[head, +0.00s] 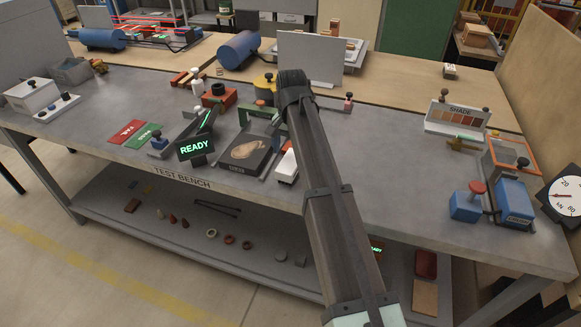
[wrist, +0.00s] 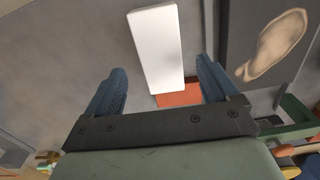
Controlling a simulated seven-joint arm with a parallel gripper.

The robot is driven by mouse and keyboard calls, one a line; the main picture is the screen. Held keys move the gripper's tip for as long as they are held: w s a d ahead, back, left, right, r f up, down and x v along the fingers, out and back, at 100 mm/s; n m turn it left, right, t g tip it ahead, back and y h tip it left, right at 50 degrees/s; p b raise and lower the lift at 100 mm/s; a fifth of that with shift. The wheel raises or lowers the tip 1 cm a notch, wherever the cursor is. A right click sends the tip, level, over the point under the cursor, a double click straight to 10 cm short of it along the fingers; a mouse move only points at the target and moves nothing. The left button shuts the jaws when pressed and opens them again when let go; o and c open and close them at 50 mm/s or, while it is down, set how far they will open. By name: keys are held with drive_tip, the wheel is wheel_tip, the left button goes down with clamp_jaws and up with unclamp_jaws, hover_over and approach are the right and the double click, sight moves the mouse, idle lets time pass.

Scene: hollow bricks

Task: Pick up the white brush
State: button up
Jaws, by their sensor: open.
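The white brush (head: 287,167) lies on the grey test bench near its front edge, just right of a dark plate. In the wrist view its long white block (wrist: 155,48) shows ahead of my gripper, with a reddish-orange part (wrist: 180,97) at its near end. My gripper (wrist: 161,67) is open, with its two blue fingers apart. In that picture the brush's near part falls between the fingers, closer to the right one. I cannot tell how high the fingers are above it. In the head view my arm hides much of the gripper.
The dark plate with a tan patch (head: 250,153) is close on the left of the brush. A READY display (head: 195,147) stands farther left. Blue blocks (head: 513,203) and a shade chart (head: 457,118) stand at the right. Bench right of my arm is mostly clear.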

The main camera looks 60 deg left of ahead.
sight(291, 160)
wheel_tip(291, 160, down, 5)
drive_tip(key=shift+s+r, duration=0.1)
drive_tip(key=shift+s, duration=0.05)
drive_tip(key=shift+c, duration=0.2)
drive_tip(key=c, duration=1.1)
